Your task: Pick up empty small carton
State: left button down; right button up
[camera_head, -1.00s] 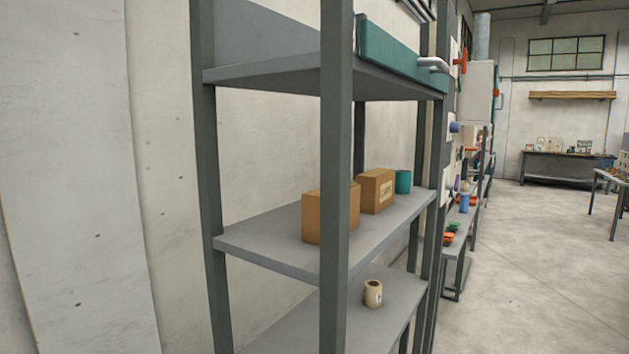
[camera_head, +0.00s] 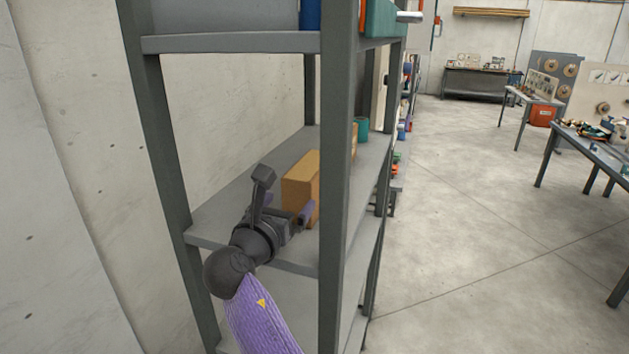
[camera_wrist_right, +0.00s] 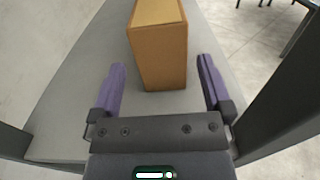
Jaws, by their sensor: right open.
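A brown small carton (camera_head: 300,180) stands on the middle shelf (camera_head: 215,215), just behind the front post of the rack. In the right wrist view the carton (camera_wrist_right: 160,55) is straight ahead, its lower end near the line between the fingertips. My right gripper (camera_head: 285,195) reaches over the shelf from the near end. In the wrist view it (camera_wrist_right: 160,72) is open, with one purple finger on each side and gaps to the carton. Whether the carton is empty cannot be seen. A second carton (camera_head: 354,140) is mostly hidden behind the post. My left gripper does not show.
The rack's front post (camera_head: 337,200) stands close to the right of my arm and the left post (camera_head: 165,170) to its left. An upper shelf (camera_head: 230,43) is above. A teal container (camera_head: 362,130) stands farther along the shelf. Open floor (camera_head: 470,200) lies to the right.

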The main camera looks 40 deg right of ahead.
aim_at(303, 181)
jog(key=x, duration=0.7)
jog(key=shift+w+d+r+p, duration=0.15)
jog(key=shift+d+r+p, duration=0.15)
jog(key=shift+r, duration=0.1)
jog(key=c, duration=1.3)
